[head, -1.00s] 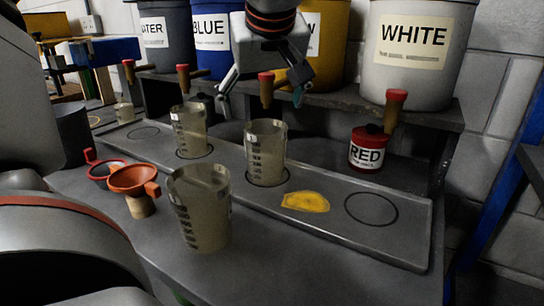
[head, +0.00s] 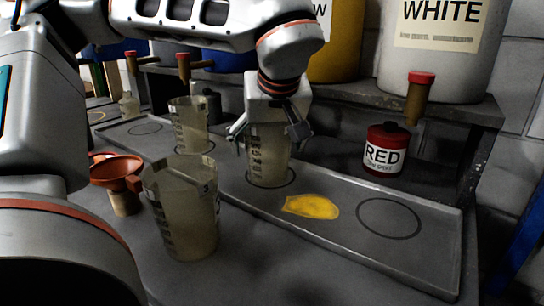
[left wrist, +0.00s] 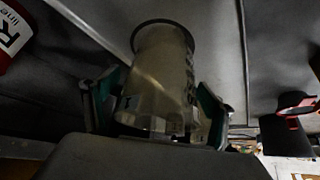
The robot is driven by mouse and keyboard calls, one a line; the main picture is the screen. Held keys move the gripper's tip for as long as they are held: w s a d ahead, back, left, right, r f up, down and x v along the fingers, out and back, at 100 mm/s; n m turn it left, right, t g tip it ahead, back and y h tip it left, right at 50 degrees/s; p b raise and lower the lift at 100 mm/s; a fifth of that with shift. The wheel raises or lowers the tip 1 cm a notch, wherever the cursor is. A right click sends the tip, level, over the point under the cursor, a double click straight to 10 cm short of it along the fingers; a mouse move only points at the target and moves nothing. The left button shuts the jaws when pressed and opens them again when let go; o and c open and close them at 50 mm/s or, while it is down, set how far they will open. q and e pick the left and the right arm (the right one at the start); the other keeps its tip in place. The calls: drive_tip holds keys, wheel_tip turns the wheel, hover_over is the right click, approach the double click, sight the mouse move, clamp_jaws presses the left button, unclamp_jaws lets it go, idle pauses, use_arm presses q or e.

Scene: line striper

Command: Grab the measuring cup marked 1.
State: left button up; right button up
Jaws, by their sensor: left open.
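Several clear measuring cups with dark scale marks are in the head view. The middle cup (head: 268,160) stands upright in a ring on the grey tray (head: 345,245). My left gripper (head: 269,132) is above it, open, with a finger on either side of its upper part. In the left wrist view the cup (left wrist: 160,75) shows between the spread fingers (left wrist: 156,108). I cannot read its number. Another cup (head: 190,126) stands behind it to the left. A nearer cup (head: 183,210) stands off the tray; its small mark looks like a 3. My right gripper is out of view.
A red funnel (head: 118,171) stands left of the nearest cup. A yellow paint patch (head: 312,207) and an empty ring (head: 389,218) are on the tray's right part. A red can (head: 384,150) and a white bucket with a tap (head: 440,60) stand behind.

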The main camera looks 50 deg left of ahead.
use_arm(q)
drive_tip(key=shift+r, duration=0.15)
drive_tip(key=c, duration=1.2)
drive_tip(key=shift+c, duration=0.2)
